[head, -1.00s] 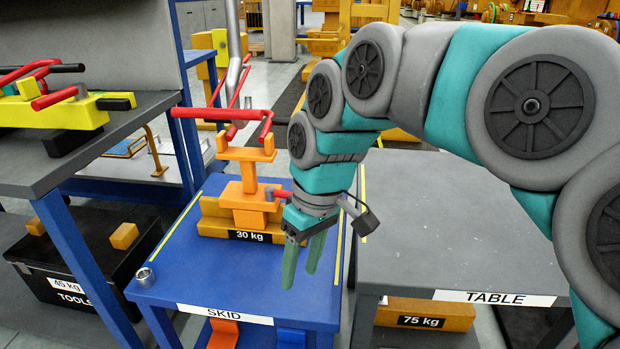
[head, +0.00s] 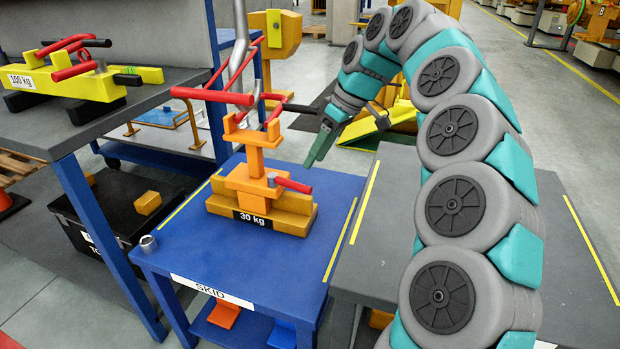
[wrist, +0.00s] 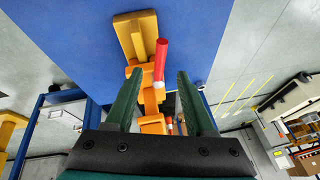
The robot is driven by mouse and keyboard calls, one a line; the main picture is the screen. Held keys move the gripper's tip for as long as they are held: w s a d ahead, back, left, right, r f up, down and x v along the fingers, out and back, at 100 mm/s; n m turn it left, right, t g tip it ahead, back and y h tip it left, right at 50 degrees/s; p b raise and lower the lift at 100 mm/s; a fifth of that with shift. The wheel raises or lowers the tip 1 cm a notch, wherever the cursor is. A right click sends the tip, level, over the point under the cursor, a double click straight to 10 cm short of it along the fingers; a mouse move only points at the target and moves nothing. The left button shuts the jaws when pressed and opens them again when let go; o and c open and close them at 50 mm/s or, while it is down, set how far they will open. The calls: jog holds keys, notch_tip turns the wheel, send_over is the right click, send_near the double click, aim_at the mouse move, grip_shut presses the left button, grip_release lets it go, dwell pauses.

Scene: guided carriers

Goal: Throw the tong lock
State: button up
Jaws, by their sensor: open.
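The orange tong (head: 250,158) stands upright on the yellow 30 kg load (head: 296,221), on the blue skid (head: 290,275). A short lever with a red grip (head: 292,184) sticks out low on its right side; I take it for the tong lock. The red grip also shows in the wrist view (wrist: 160,60), just ahead of my fingertips and roughly between them. My gripper (head: 312,158), with green fingers, is above and to the right of the tong in the head view. In the wrist view its fingers (wrist: 158,75) are apart with nothing held.
A red-handled bar on a grey pole (head: 215,96) hangs at the tong's top. A grey bench with a yellow 100 kg tool (head: 85,87) stands left. The grey table (head: 465,250) is at right.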

aim_at(300, 184)
jog(key=x, duration=0.7)
jog(key=shift+a+f, duration=0.15)
jog(key=shift+f, duration=0.1)
jog(key=shift+c, duration=0.2)
grip_shut()
dwell(1.0)
